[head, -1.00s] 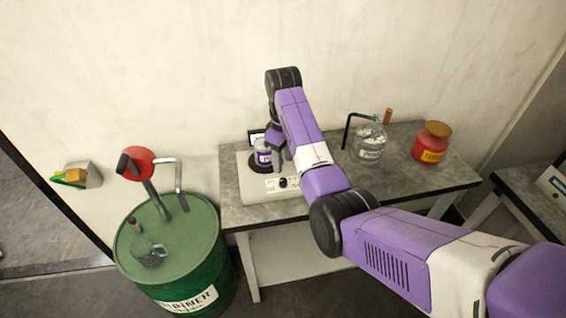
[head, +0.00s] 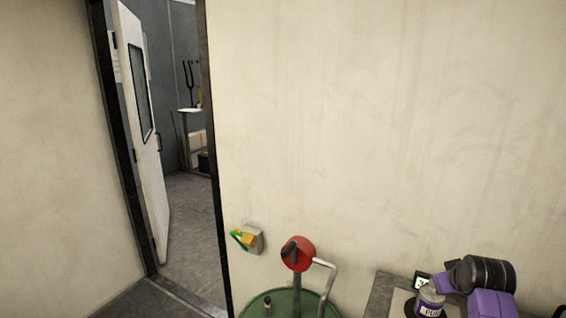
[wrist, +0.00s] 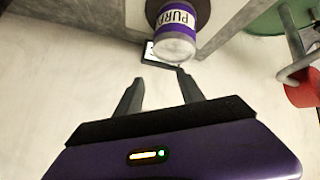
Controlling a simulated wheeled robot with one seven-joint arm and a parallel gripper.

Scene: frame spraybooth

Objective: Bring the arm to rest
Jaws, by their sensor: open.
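My gripper (wrist: 158,88) is open and empty in the wrist view, its two dark fingers apart. A purple-and-white labelled can (wrist: 178,30) is just beyond the fingertips and apart from them. In the head view the same can (head: 430,300) stands at the lower right, beside the purple and black end of my arm. My fingers are not clear in the head view. Most of my arm is below or outside the frame.
A green drum (head: 270,303) with a red-topped pump (head: 298,254) stands left of the bench (head: 380,299). A wall box (head: 253,240) with a yellow and green part is above the drum. An open door (head: 143,130) shows at the left. The wall (head: 400,120) is bare.

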